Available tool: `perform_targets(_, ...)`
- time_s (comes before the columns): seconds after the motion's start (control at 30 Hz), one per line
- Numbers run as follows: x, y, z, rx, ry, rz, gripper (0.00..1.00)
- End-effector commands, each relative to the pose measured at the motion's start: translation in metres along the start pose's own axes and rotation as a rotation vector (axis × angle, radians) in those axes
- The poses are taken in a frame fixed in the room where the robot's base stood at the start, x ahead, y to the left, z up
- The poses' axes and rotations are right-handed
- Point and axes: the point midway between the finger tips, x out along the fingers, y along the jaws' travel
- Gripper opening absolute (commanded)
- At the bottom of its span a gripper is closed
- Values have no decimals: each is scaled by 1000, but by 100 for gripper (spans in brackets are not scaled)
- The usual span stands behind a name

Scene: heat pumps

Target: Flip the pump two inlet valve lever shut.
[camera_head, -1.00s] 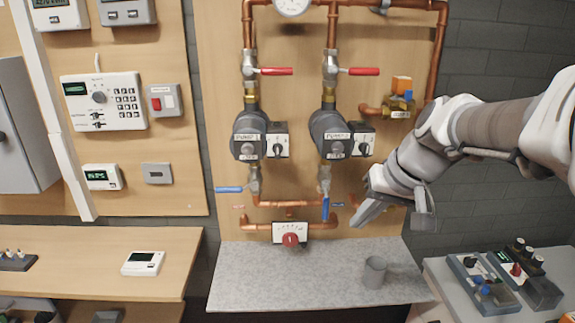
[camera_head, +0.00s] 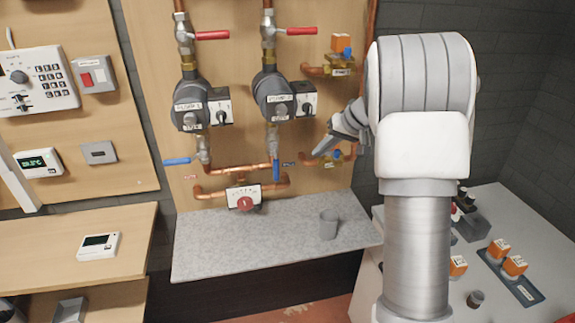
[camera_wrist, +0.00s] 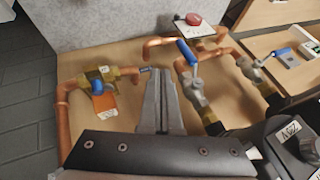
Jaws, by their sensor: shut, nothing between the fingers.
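The blue lever under pump two (camera_head: 276,172) hangs straight down, in line with its pipe, below the right-hand pump (camera_head: 272,98). In the wrist view this blue lever (camera_wrist: 187,52) shows just right of my fingers, joined to its grey valve body (camera_wrist: 192,85). A red lever (camera_head: 301,30) above pump two points sideways to the right. My gripper (camera_head: 318,152) is shut and empty, to the right of and slightly above the blue lever, apart from it. In the wrist view my closed fingers (camera_wrist: 158,75) point towards the panel area left of the lever.
The blue lever under pump one (camera_head: 177,161) points sideways to the left.

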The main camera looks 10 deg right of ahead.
Motion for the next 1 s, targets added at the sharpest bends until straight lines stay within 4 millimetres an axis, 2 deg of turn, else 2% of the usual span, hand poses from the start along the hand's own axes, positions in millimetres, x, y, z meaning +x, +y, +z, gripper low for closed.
perform_targets(0.47,6,1,-1,-1,0,0,0)
perform_targets(0.57,19,1,0,-1,-2,0,0)
perform_targets(0.9,88,1,0,-1,-3,1,0)
perform_targets(1.0,104,-4,-2,-3,-2,0,0)
